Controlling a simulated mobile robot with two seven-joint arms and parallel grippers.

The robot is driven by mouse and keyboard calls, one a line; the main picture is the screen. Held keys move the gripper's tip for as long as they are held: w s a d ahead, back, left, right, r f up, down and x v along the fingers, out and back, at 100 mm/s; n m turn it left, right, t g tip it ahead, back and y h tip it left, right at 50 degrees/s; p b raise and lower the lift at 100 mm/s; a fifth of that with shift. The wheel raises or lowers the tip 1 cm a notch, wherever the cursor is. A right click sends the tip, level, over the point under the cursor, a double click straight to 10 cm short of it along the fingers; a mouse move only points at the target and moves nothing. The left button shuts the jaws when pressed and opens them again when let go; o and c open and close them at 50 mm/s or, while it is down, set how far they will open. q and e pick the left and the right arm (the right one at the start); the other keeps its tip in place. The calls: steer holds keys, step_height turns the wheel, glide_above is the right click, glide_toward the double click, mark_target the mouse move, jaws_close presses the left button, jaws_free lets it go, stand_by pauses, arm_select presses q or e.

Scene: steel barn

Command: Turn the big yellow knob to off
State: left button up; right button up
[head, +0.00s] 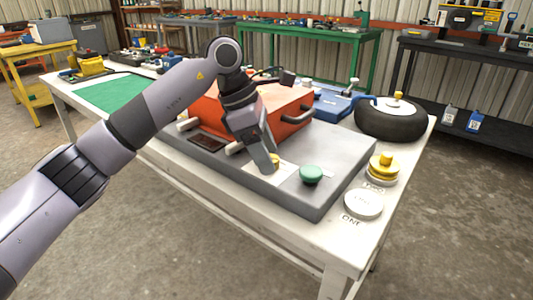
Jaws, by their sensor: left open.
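My left gripper (268,163) reaches down over the grey panel (345,160) from the left, its fingers open and low over a pale plate (290,174). A yellow knob (276,159) shows on that plate right by the fingertips, partly hidden by them; whether they touch it, and which way it points, I cannot tell. A green round button (311,174) sits to its right on the panel. Another, larger-looking yellow knob-shaped piece (383,162) stands at the table's right side, apart from the panel. My right gripper is not in view.
An orange case (275,103) with dark handles stands behind the gripper. A white disc (363,204) lies on the white table's (300,235) front right. A black wheel (390,119) and a blue tool (338,105) are farther back. A green mat (110,92) lies left.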

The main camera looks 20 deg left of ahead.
arm_select(q)
steer(key=shift+d+f, duration=0.1)
steer(key=shift+f, duration=0.1)
steer(key=c, duration=1)
steer(key=shift+c, duration=0.2)
